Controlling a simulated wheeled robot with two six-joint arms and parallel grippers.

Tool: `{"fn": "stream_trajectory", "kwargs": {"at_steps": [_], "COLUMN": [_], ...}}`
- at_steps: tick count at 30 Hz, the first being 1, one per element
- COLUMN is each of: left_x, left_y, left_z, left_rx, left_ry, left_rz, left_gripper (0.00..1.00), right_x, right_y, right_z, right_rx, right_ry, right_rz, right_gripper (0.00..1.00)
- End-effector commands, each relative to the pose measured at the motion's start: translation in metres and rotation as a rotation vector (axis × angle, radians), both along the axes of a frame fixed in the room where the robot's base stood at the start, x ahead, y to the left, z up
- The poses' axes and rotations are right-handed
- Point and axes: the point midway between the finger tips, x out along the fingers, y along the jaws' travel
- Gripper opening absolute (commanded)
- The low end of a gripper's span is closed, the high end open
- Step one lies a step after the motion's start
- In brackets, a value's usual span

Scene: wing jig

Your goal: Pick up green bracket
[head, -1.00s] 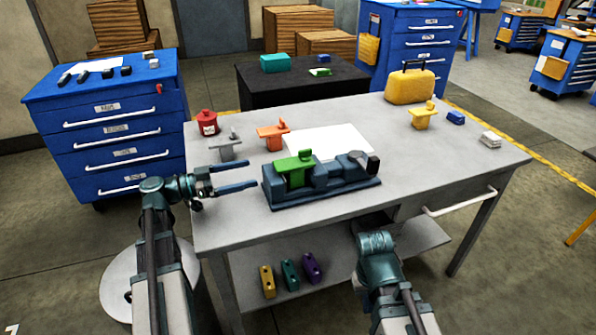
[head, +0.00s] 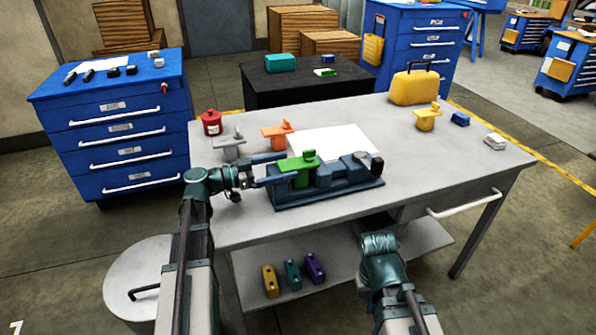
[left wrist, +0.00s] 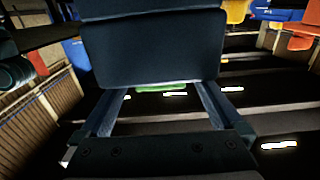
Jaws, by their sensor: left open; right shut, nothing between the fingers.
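The green bracket (head: 296,168) sits on the dark blue jig (head: 345,188) on the grey workbench, at the jig's left end. It has a small knob on top. My left gripper (head: 280,168) is open at the bracket's left side, one finger towards its far side and one towards its near side. I cannot tell whether they touch it. In the left wrist view a green strip (left wrist: 160,87) shows between the two open fingers; a large dark block in front hides most of the scene. My right arm is low at the bench front; its gripper is not visible.
A grey bracket (head: 229,148), an orange bracket (head: 278,136) and a red canister (head: 211,122) stand behind my left gripper. A white sheet (head: 332,141) lies behind the jig. A yellow bracket (head: 427,119) and yellow case (head: 414,87) are further right.

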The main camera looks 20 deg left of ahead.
Motion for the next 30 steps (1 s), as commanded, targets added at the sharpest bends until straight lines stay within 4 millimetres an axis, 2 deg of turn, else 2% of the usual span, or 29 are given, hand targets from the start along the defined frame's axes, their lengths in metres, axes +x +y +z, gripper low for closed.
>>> {"fn": "stream_trajectory", "kwargs": {"at_steps": [8, 15, 17, 30], "left_x": [0.022, 0.024, 0.024, 0.024], "left_y": [-0.032, -0.035, -0.035, -0.034], "left_z": [0.002, 0.002, 0.002, 0.002], "left_rx": [0.0, 0.0, 0.0, 0.0], "left_ry": [0.0, 0.0, 0.0, 0.0], "left_rz": [-0.003, 0.0, 0.0, 0.0], "left_gripper": [1.0, 1.0, 0.91, 0.12], "right_x": [0.0, 0.0, 0.0, 0.0], "right_y": [0.0, 0.0, 0.0, 0.0], "right_z": [0.002, 0.002, 0.002, 0.002], "right_rx": [0.0, 0.0, 0.0, 0.0], "right_ry": [0.0, 0.0, 0.0, 0.0], "right_rz": [0.0, 0.0, 0.0, 0.0], "right_gripper": [0.0, 0.0, 0.0, 0.0]}}
